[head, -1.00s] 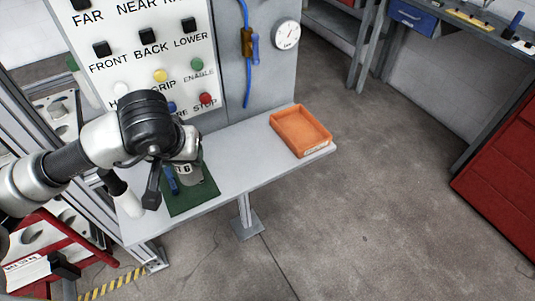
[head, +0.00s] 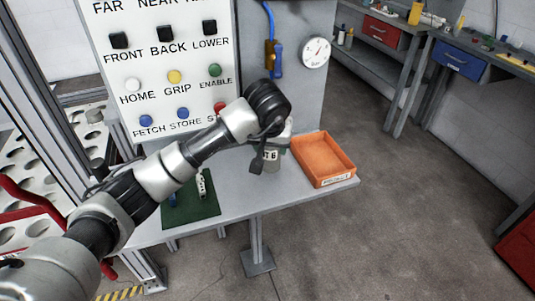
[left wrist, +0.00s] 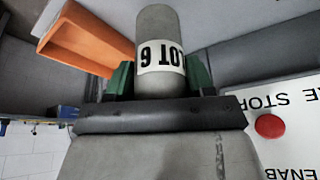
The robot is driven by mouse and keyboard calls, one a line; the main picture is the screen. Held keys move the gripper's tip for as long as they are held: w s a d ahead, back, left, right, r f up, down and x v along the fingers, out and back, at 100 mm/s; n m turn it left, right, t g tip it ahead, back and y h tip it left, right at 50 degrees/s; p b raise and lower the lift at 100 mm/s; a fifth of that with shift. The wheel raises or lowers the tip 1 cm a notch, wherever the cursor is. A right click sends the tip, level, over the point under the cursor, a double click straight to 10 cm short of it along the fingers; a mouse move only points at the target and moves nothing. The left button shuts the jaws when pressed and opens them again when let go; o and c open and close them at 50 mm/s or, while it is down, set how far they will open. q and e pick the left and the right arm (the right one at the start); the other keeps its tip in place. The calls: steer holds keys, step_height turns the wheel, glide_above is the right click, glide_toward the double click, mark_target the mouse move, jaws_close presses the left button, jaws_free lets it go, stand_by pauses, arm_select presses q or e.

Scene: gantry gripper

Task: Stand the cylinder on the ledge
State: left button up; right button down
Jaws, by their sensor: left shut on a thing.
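My left gripper (head: 268,143) is shut on a grey cylinder (head: 271,160) with a white label reading LOT 6. In the left wrist view, the cylinder (left wrist: 157,25) sits between the green-padded fingers of the gripper (left wrist: 160,80). The head view shows it roughly upright over the grey ledge (head: 244,193), just left of the orange tray. I cannot tell whether its base touches the ledge. The gripper hides part of it. My right gripper is in neither view.
An orange tray (head: 323,158) stands at the ledge's right end, close beside the cylinder. A green mat (head: 199,210) with small items lies to the left, partly behind my arm. A control panel (head: 165,75) with coloured buttons rises behind the ledge.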

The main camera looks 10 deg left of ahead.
mark_target(268, 155)
arm_select(q)
steer(key=shift+w+a+f, duration=0.3)
steer(key=shift+w+f, duration=0.1)
steer(key=shift+w, duration=0.15)
steer(key=shift+w+a+f, duration=0.25)
steer(key=shift+w+f, duration=0.1)
steer(key=shift+w, duration=0.2)
step_height(268, 155, down, 3)
steer(key=shift+f+p, duration=0.1)
steer(key=shift+p, duration=0.35)
steer(key=shift+f, duration=0.35)
steer(key=shift+f, duration=0.1)
steer(key=o, duration=1.2)
